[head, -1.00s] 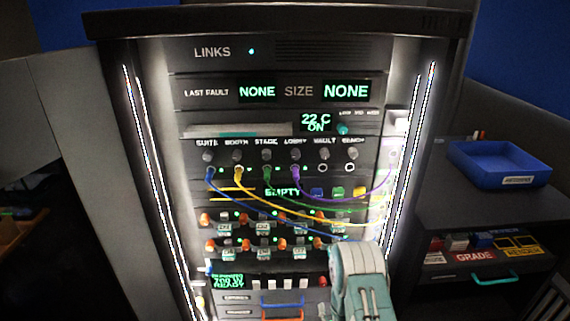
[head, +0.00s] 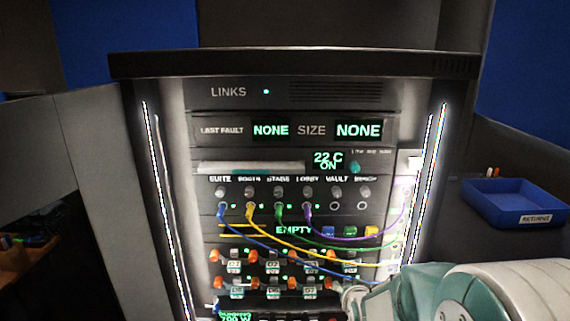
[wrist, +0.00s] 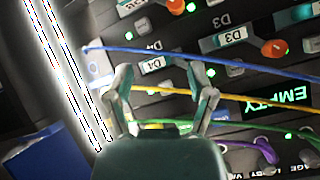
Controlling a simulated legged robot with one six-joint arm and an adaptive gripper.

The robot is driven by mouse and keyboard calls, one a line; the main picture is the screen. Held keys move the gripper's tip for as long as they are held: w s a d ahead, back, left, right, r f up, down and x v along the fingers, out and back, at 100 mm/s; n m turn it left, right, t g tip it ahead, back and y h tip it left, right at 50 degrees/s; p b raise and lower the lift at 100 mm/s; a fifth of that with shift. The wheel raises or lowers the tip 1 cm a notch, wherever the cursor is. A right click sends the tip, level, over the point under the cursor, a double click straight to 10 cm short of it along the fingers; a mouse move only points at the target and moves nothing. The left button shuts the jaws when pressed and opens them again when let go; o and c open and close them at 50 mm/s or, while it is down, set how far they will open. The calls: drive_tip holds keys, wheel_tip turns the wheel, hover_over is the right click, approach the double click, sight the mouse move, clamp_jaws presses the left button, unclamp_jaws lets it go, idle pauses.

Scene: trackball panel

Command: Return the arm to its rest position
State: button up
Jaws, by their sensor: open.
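My arm (head: 440,292) comes in from the lower right of the head view, in front of the rack's lower right part. In the wrist view my gripper (wrist: 163,85) is open, with its two fingers apart and nothing held between them. The fingers are in front of the rack panel (head: 345,92), close to the blue, yellow and green cables in the picture. I cannot tell whether they touch any cable. The gripper's fingertips are hard to make out in the head view.
Blue, yellow, green and purple cables (head: 350,236) run from the socket row to the rack's right side. Orange-knobbed switches (head: 252,256) sit below. A blue returns tray (head: 515,200) stands on the side surface at right. Lit strips edge the rack.

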drive_tip(key=s+r+n+g, duration=0.1)
drive_tip(key=s+r, duration=0.3)
drive_tip(key=s, duration=0.5)
drive_tip(key=s+r+n+g, duration=0.1)
drive_tip(key=s+r+g, duration=0.2)
drive_tip(key=s, duration=0.6)
drive_tip(key=s+r+n+g, duration=0.1)
drive_tip(key=s+r, duration=0.4)
drive_tip(key=s, duration=0.5)
drive_tip(key=shift+r+n+g, duration=0.4)
drive_tip(key=shift+n, duration=0.2)
drive_tip(key=shift+w, duration=0.1)
